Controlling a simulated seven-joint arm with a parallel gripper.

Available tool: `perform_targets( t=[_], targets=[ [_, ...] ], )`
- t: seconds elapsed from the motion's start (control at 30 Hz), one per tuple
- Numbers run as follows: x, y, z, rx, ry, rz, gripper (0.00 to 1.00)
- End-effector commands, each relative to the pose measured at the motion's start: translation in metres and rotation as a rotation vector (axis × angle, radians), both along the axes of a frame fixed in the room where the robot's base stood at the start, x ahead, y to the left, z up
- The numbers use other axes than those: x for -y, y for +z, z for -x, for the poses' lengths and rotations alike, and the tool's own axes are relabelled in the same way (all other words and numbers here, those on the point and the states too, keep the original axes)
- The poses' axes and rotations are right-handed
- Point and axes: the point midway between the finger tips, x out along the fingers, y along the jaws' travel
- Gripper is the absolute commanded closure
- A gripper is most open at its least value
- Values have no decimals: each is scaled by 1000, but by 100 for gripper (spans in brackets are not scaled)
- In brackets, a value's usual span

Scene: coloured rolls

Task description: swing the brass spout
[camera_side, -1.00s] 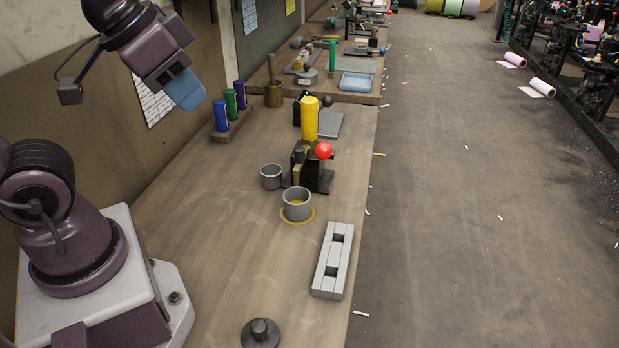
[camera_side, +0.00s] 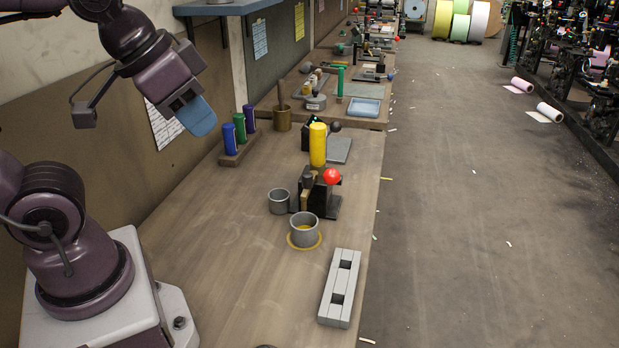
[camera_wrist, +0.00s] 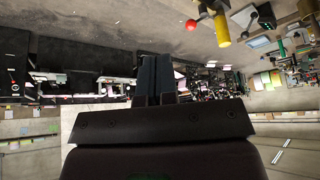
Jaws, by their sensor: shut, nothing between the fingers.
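A small black fixture (camera_side: 325,203) with a red ball knob (camera_side: 332,176) stands mid-bench in the side view. A small brass-coloured piece (camera_side: 306,191) shows on its left side; I cannot tell for sure that it is the spout. A yellow cylinder (camera_side: 318,147) stands upright just behind it. My gripper (camera_side: 203,127) hangs at the upper left, well above the bench and apart from the fixture. Its blue fingers are together and empty. The wrist view shows the shut fingers (camera_wrist: 156,62), with the red knob (camera_wrist: 191,25) and yellow cylinder (camera_wrist: 222,31) beyond, at the upper right.
Two grey cups (camera_side: 279,203) (camera_side: 304,230) stand left of and in front of the fixture; the front one sits on a yellow ring. A grey slotted block (camera_side: 340,288) lies at the bench's right edge. Blue, green and purple rolls stand in a wooden rack (camera_side: 238,148). The left bench is clear.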

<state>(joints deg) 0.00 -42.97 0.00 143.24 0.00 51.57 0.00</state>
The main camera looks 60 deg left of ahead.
Motion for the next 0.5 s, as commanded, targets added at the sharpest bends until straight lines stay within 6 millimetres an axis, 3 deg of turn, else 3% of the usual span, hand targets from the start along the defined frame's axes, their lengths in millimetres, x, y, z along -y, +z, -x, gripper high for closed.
perform_targets(
  t=[0.23, 0.43, 0.5],
  targets=[
    [0, 0, 0, 0, 0, 0, 98],
    [1, -14, -5, -73, -8, 8, 52],
    [-1, -21, -15, -127, 1, 27, 50]
  ],
)
